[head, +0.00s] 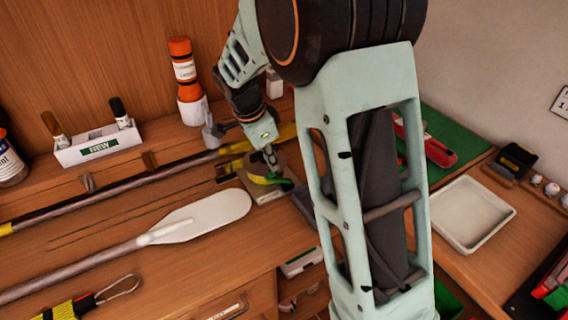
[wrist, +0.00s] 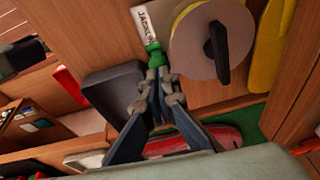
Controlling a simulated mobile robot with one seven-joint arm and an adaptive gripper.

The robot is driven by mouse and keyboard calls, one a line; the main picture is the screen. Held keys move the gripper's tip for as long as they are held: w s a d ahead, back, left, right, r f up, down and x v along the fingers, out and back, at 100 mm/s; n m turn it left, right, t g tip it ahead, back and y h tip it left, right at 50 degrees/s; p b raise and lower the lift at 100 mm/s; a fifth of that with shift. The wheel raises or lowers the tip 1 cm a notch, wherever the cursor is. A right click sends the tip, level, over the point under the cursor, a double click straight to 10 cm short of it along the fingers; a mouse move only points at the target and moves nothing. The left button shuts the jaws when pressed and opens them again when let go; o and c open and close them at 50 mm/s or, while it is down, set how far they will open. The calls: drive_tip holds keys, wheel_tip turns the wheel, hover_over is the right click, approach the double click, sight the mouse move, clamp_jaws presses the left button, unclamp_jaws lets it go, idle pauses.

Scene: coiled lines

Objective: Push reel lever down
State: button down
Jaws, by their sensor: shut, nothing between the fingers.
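The reel (head: 258,168) sits on a small pale base on the bench, partly hidden behind my gripper. In the wrist view the reel (wrist: 190,48) shows as a pale disc with a dark crank, beside a partly readable white label. The reel lever (wrist: 153,54) has a green end and lies at the disc's left edge; its green end also shows in the head view (head: 284,183). My gripper (wrist: 162,78) is shut and empty, its fingertips right at the lever's green end. I cannot tell whether they touch it. In the head view my gripper (head: 271,161) points down over the reel.
A white-bladed paddle (head: 205,216) and a long pole (head: 110,186) lie left of the reel. A dark grey box (wrist: 112,92) is near the gripper. A white tray (head: 472,213) is at right.

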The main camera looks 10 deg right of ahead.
sight(267, 177)
drive_tip(key=a+f+h+b, duration=0.1)
drive_tip(key=h+b, duration=0.1)
drive_tip(key=b, duration=0.3)
drive_tip(key=s+a+f+t+h+b, duration=0.1)
drive_tip(key=a+f+h+b, duration=0.1)
drive_tip(key=b, duration=0.2)
drive_tip(key=shift+a+f+b, duration=0.25)
drive_tip(key=shift+f+b, duration=0.05)
drive_tip(key=shift+b, duration=0.05)
drive_tip(key=shift+d+r+p, duration=0.1)
drive_tip(key=shift+r+p, duration=0.4)
drive_tip(key=shift+p, duration=0.05)
drive_tip(key=shift+d, duration=0.1)
drive_tip(key=shift+w+d+b, duration=0.25)
drive_tip(key=shift+d+b, duration=0.15)
drive_tip(key=shift+d, duration=0.3)
drive_tip(key=shift+r, duration=0.2)
